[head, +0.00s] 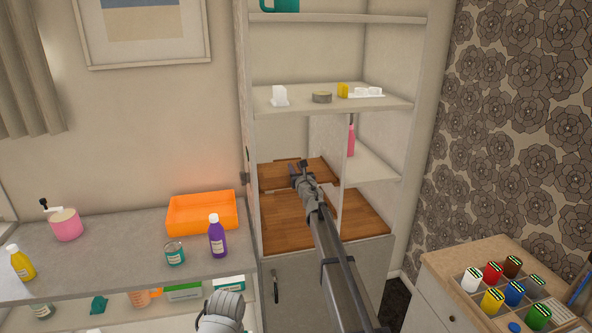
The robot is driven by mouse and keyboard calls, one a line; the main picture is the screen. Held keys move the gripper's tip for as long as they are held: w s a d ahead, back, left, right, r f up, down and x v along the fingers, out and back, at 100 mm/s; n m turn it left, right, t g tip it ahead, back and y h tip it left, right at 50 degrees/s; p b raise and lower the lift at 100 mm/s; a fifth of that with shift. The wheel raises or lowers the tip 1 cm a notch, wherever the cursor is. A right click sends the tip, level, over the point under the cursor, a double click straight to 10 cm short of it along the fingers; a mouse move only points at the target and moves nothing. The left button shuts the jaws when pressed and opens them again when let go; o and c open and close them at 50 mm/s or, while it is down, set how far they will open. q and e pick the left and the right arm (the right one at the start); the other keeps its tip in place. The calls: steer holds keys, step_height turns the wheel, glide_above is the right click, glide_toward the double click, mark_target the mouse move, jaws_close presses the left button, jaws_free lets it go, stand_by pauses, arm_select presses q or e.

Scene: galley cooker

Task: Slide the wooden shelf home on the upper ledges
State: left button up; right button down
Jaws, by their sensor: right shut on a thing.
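The wooden shelf (272,178) is a brown board in the left compartment of the cabinet, between its left side and the upright divider (327,142). It sits above the wooden cabinet floor (367,222). My right gripper (300,168) is shut on the shelf at its front part, right of its middle. The gripper and arm hide part of the shelf and the floor. I cannot make out the ledges or whether the shelf rests on them. A grey part of my left arm shows at the bottom, but its fingers do not.
A fixed shelf (385,105) with small items lies above. A pink bottle (351,142) stands right of the divider. On the counter at left are an orange tray (202,213), a purple bottle (217,237) and a can (175,254). A drawer unit (447,271) stands at right.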

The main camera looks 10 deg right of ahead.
steer(key=shift+w, duration=0.35)
stand_by(0.3)
jaws_free()
stand_by(0.6)
steer(key=shift+s, duration=0.2)
steer(key=s, duration=0.9)
steer(key=shift+s+d, duration=0.2)
steer(key=shift+s, duration=0.15)
stand_by(0.9)
